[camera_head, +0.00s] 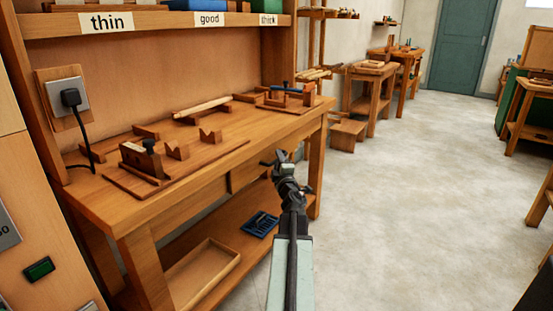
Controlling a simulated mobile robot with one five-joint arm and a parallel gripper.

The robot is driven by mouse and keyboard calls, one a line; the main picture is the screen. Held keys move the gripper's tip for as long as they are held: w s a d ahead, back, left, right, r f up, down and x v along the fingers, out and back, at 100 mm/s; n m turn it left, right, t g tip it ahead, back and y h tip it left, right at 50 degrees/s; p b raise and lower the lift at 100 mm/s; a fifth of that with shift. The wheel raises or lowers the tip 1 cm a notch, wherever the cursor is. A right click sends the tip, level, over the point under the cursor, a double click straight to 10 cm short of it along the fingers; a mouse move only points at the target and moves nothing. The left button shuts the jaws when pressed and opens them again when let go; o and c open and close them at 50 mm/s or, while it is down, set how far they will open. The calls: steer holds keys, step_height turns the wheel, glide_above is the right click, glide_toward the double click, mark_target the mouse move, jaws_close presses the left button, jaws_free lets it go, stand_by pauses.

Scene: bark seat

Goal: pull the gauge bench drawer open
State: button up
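The gauge bench (110,200) is a wooden workbench on the left, with a lower shelf. A small drawer front (245,174) shows under the bench top, on the side facing the aisle. It looks flush or nearly so. Its right part and any handle are hidden or too small to make out. My gripper (271,160) is at the end of my arm, just right of the drawer front and near the edge of the bench top. The frame does not show whether it touches the drawer or whether its fingers are apart.
Wooden jigs and a stick (201,107) lie on the bench top. A shallow wooden tray (203,275) and a blue tray (260,224) sit on the lower shelf. A bench leg (316,170) stands right of my gripper. The floor (420,200) to the right is clear.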

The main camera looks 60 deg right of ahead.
steer(key=shift+w+d, duration=0.3)
jaws_close()
stand_by(1.2)
